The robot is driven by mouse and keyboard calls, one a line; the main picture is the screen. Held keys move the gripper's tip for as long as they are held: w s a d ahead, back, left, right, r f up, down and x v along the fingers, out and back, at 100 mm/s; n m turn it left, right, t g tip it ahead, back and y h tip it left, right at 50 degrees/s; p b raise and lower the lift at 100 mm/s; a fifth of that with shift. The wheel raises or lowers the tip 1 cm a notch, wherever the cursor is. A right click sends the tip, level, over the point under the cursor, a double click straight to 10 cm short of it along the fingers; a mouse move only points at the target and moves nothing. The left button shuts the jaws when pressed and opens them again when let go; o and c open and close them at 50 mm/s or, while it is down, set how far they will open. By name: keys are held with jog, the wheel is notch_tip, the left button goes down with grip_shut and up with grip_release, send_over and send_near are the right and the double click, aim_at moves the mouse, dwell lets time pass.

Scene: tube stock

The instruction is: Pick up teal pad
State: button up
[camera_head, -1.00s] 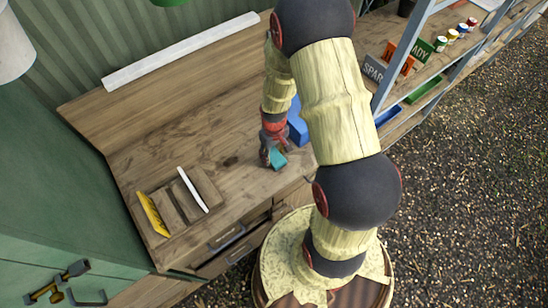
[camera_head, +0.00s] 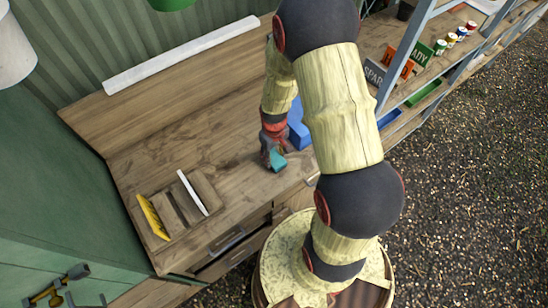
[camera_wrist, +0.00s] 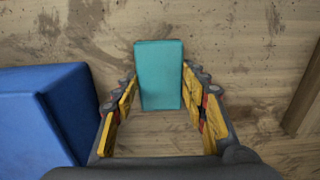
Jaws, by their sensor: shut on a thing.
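The teal pad (camera_wrist: 159,75) is a small block between the yellow-lined fingers of my gripper (camera_wrist: 160,92) in the wrist view. My gripper is shut on it. In the head view the teal pad (camera_head: 278,161) shows at the fingertips of my gripper (camera_head: 272,157), over the front right part of the workbench (camera_head: 215,130). I cannot tell whether the pad touches the bench top or is just above it.
A blue block (camera_wrist: 40,110) stands close left of my gripper in the wrist view; my arm partly hides it in the head view (camera_head: 298,128). A wooden rack (camera_head: 181,208) holds a yellow plate (camera_head: 152,216) and a white plate (camera_head: 193,192). The bench middle is clear.

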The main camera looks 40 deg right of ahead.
jog(key=s+r, duration=0.1)
jog(key=r, duration=0.1)
jog(key=s+d+r, duration=0.1)
jog(key=s+r, duration=0.1)
jog(key=r, duration=0.1)
jog(key=s+r, duration=0.1)
jog(key=r, duration=0.1)
jog(key=shift+s+d+r+p, duration=0.15)
jog(key=shift+d+r+p, duration=0.05)
jog(key=shift+d+p, duration=0.15)
jog(key=s+d+r, duration=0.3)
jog(key=s+r, duration=0.1)
jog(key=s, duration=0.5)
jog(key=shift+r, duration=0.1)
jog(key=o, duration=0.5)
jog(key=c, duration=0.4)
